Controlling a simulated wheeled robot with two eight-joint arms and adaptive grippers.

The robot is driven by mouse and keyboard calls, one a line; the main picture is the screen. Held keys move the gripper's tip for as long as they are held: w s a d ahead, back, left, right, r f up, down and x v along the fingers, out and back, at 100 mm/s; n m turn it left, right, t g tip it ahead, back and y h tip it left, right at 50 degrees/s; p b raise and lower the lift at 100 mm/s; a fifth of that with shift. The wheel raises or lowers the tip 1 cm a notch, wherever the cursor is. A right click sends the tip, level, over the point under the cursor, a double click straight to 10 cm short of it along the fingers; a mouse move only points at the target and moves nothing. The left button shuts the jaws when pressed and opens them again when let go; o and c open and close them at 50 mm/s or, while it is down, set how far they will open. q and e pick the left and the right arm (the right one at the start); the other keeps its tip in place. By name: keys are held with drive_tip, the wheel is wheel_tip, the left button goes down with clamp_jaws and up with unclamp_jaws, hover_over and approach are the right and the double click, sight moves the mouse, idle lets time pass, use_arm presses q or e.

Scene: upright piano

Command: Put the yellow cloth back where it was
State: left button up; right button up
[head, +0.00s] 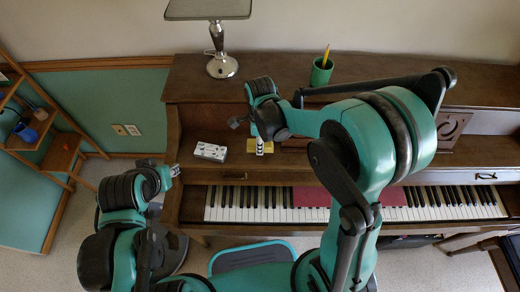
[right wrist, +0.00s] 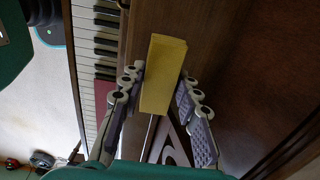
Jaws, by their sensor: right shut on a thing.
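The yellow cloth (right wrist: 163,75) looks like a folded rectangular block in the right wrist view. My right gripper (right wrist: 160,110) is shut on it, with one finger on each side. In the head view the cloth (head: 268,149) shows only in part, under my right gripper (head: 260,146), over the wooden ledge above the keys. I cannot tell whether it touches the ledge. My left gripper (head: 175,170) is beside the left end of the piano, away from the cloth; its fingers are too small to read.
A white box-like object (head: 210,152) lies on the ledge left of my right gripper. A lamp (head: 221,66) and a green cup (head: 321,71) with a pencil stand on the piano top. A red strip (head: 311,197) lies along the keys (head: 262,213). A wooden shelf (head: 45,140) stands at left.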

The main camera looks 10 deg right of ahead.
wheel_tip(320, 180, down, 4)
drive_tip(key=shift+r+b, duration=0.2)
drive_tip(key=shift+b, duration=0.45)
drive_tip(key=shift+f, duration=0.15)
drive_tip(key=o, duration=1)
